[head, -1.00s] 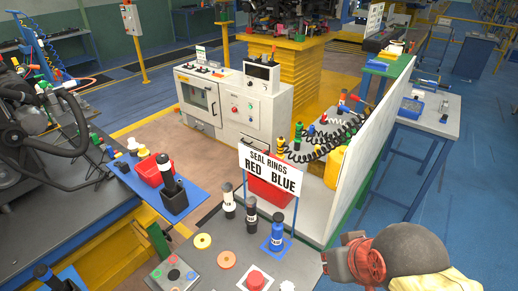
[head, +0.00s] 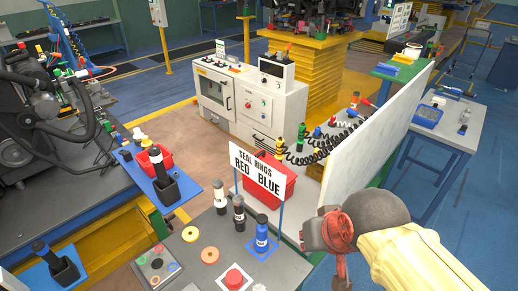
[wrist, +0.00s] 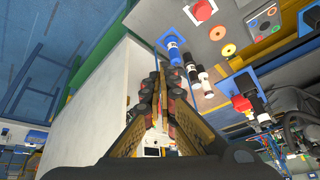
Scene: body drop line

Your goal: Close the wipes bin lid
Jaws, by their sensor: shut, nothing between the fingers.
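My gripper (head: 328,232) is at the lower right of the head view, in front of the white partition panel. In the wrist view my gripper (wrist: 165,75) points away from the camera with its two dark fingers close together and nothing between them. I cannot make out a wipes bin or its lid for certain in either view. An open red bin (head: 284,188) stands behind the seal rings sign, to the left of my gripper and apart from it.
The white panel (head: 375,135) rises behind my gripper. A side table (head: 455,125) stands at the right. Blue floor (head: 480,205) is clear at the right.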

